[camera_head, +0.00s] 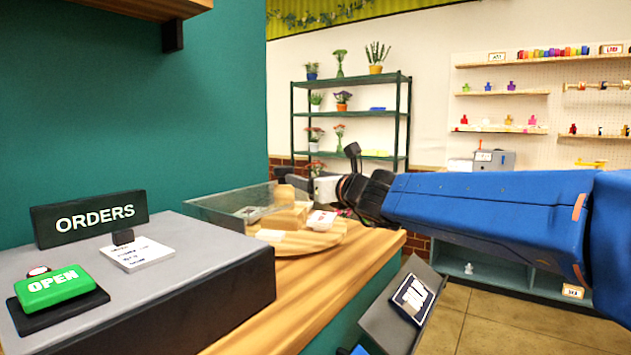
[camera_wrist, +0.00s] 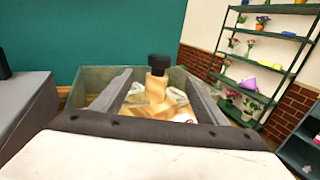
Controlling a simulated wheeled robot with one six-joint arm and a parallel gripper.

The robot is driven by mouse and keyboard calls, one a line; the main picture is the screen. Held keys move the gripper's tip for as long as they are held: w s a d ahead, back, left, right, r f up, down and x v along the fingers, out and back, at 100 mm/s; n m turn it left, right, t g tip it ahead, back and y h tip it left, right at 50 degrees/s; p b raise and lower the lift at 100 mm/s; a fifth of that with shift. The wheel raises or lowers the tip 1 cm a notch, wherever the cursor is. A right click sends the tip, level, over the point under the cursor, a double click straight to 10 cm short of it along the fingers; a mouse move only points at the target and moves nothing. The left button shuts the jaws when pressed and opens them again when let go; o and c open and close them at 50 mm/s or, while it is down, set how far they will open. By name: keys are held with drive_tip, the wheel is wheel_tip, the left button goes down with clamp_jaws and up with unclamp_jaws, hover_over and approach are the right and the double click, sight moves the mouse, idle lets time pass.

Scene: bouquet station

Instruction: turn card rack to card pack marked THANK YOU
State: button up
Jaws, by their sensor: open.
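The card rack is a round wooden turntable (camera_head: 325,238) on the counter, with a wooden centre block (camera_head: 286,220). Several card packs lie around it. One pack with red marks (camera_head: 322,220) is at the right side; a plain white one (camera_head: 270,235) is at the front. I cannot read THANK YOU on any pack. In the wrist view, a wooden post (camera_wrist: 158,88) with a black knob (camera_wrist: 159,62) stands between my fingers. My gripper (camera_wrist: 160,74) is open and holds nothing. In the head view my gripper (camera_head: 300,184) is at the rack, its fingers partly hidden.
A greenish see-through panel (camera_head: 230,208) stands behind and left of the rack. A grey box (camera_head: 190,270) with the ORDERS sign (camera_head: 96,218) and green OPEN button (camera_head: 50,285) fills the counter's left. A plant shelf (camera_head: 352,115) stands behind.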

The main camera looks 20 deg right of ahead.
drive_tip(key=shift+v, duration=1)
